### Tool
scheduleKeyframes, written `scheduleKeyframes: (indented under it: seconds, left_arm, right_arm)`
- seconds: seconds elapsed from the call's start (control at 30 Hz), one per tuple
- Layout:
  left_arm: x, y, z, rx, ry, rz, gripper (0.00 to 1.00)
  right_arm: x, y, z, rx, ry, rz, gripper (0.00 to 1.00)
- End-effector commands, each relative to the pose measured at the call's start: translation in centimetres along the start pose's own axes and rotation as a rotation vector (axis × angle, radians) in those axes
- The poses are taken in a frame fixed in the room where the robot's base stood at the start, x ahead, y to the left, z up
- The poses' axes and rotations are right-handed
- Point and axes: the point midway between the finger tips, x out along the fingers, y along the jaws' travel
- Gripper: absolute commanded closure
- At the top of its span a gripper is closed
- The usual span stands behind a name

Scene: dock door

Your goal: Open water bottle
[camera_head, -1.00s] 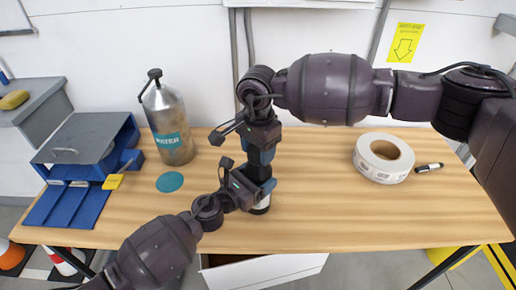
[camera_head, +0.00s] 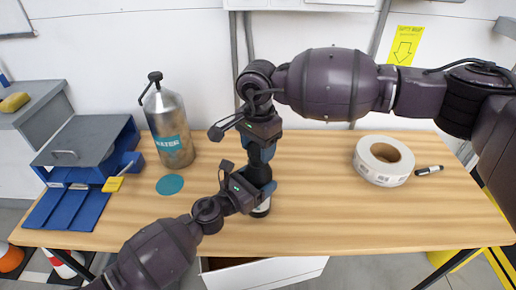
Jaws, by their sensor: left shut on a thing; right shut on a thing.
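A dark bottle with a pale band (camera_head: 261,208) stands upright near the middle of the wooden table; most of it is hidden by my grippers. My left gripper (camera_head: 259,190) comes in from the lower left and is shut on its body. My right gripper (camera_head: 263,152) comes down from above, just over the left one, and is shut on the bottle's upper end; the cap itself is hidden. A large silver canister (camera_head: 170,128) with a teal label reading WATER and a black top handle stands apart, at the back left.
A teal disc (camera_head: 170,184) lies before the canister. A blue bin (camera_head: 68,207) with a grey lid and a yellow block (camera_head: 113,184) are at the left. A white tape roll (camera_head: 383,160) and a marker (camera_head: 429,170) lie right. The front centre table is clear.

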Motion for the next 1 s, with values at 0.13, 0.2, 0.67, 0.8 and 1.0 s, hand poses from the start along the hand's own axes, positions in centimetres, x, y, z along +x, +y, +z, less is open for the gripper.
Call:
scheduleKeyframes:
  seconds: [0.13, 0.2, 0.67, 0.8, 1.0]
  left_arm:
    - [0.0, 0.0, -0.1, 0.001, 0.001, 0.001, 0.91]
    - [0.0, 0.0, 0.0, 0.001, 0.001, 0.001, 0.91]
    - [0.0, 0.0, -0.1, 0.001, 0.001, 0.001, 0.91]
    - [0.0, 0.0, -0.1, 0.001, 0.001, 0.001, 0.91]
    - [0.0, 0.0, -0.1, 0.001, 0.001, 0.000, 0.91]
  right_arm:
    - [-0.4, 0.0, 0.0, 0.000, 0.000, 0.000, 0.75]
    - [-0.5, 0.0, 0.0, 0.000, 0.000, 0.000, 0.75]
    - [-1.4, 0.0, 0.0, 0.000, -0.001, -0.001, 0.75]
    - [-3.0, 0.0, 0.0, -0.001, 0.001, -0.002, 0.75]
    - [-4.5, 0.0, 0.0, 0.000, -0.001, 0.000, 0.75]
